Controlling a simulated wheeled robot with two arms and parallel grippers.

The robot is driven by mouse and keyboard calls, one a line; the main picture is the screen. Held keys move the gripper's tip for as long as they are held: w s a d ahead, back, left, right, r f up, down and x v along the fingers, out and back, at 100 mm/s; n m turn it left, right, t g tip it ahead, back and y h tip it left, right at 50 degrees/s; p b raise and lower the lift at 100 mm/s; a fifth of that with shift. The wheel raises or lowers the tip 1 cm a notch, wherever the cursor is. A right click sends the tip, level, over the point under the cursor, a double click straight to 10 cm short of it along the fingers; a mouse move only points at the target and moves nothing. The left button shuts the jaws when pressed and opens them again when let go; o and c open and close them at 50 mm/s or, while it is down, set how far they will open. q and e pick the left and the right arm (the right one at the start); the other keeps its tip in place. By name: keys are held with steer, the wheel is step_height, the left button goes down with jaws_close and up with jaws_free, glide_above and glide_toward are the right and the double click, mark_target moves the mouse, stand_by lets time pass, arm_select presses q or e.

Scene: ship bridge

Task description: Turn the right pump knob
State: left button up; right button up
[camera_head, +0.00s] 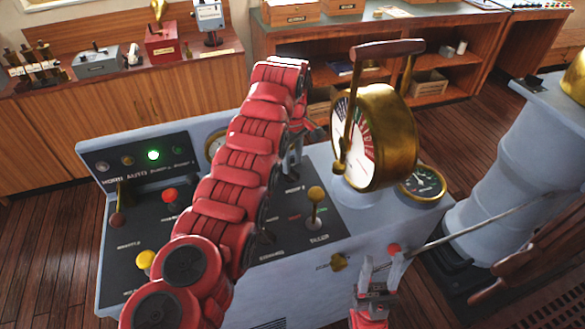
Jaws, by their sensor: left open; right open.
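A small brass knob (339,262) sits on the front face of the grey console (300,275), with a small label beside it that I cannot read clearly. A red round knob (393,248) is to its right on the same face. I cannot tell from the labels which one is the right pump knob. My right gripper (382,266) is open and empty, fingers pointing up, just below the red knob and right of the brass one. My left gripper (291,165) hangs over the console top, partly hidden behind its own red arm; it is open.
A large brass telegraph dial (375,140) with a wooden handle rises from the console. A yellow-topped lever (316,194), a red-topped lever (170,195) and a lit green lamp (153,154) are on the panel. A grey pedestal (510,170) stands at right.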

arm_select(q)
step_height(320, 180, up, 6)
steer(key=shift+f+p, duration=0.1)
steer(key=shift+p, duration=0.5)
step_height(320, 180, up, 8)
steer(key=r+p, duration=0.1)
steer(key=p, duration=0.8)
glide_above(293, 170)
steer(key=shift+f, duration=0.25)
steer(key=shift+a+b, duration=0.1)
steer(key=shift+b, duration=0.2)
